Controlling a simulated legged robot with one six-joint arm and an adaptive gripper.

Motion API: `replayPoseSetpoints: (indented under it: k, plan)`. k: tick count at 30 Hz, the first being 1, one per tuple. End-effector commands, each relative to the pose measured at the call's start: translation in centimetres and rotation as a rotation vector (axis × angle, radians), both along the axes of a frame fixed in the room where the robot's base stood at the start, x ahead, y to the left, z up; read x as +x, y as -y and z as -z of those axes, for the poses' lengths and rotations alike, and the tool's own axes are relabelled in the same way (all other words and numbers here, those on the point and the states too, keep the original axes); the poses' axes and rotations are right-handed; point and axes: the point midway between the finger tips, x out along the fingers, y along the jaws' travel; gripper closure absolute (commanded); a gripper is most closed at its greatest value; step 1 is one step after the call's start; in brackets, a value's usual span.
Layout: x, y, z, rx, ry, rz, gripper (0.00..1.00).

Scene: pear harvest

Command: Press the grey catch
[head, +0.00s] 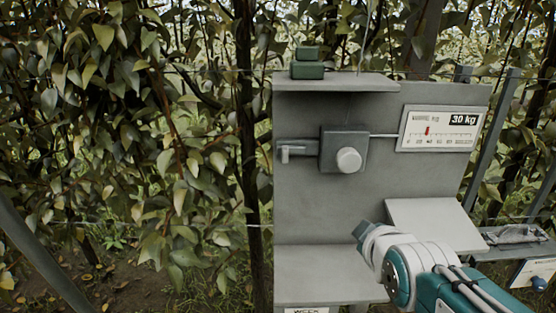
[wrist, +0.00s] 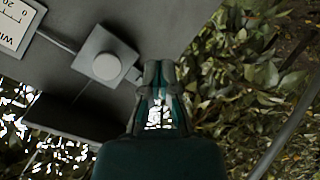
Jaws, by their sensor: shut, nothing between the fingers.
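A dark grey square block with a round pale knob (head: 348,160) is mounted on a grey upright panel; the knob also shows in the wrist view (wrist: 106,66). A small grey catch-like piece (head: 285,151) sticks out on a bar at the block's left. In the wrist view my gripper hides most of that side. My gripper (head: 361,231) is shut and empty, below the block in the head view and apart from it. In the wrist view its fingertips (wrist: 159,66) appear beside the block, in front of the panel.
Green weights (head: 307,70) sit on the upper shelf (head: 345,82). A lower ledge (head: 320,289) and a sloped pale plate (head: 432,222) stick out below. Leafy branches crowd the left.

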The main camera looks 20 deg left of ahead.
Motion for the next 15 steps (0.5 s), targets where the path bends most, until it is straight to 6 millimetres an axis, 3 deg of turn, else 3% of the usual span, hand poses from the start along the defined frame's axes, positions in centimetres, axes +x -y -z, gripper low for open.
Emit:
replayPoseSetpoints:
  k: [3, 9, 15]
  plan:
    - [2.3, -4.4, -1.1, -0.111, 0.169, -0.159, 1.0]
    - [4.4, -11.7, -3.1, -0.287, 0.481, -0.364, 1.0]
    - [4.7, -16.6, -4.3, -0.402, 0.706, -0.46, 1.0]
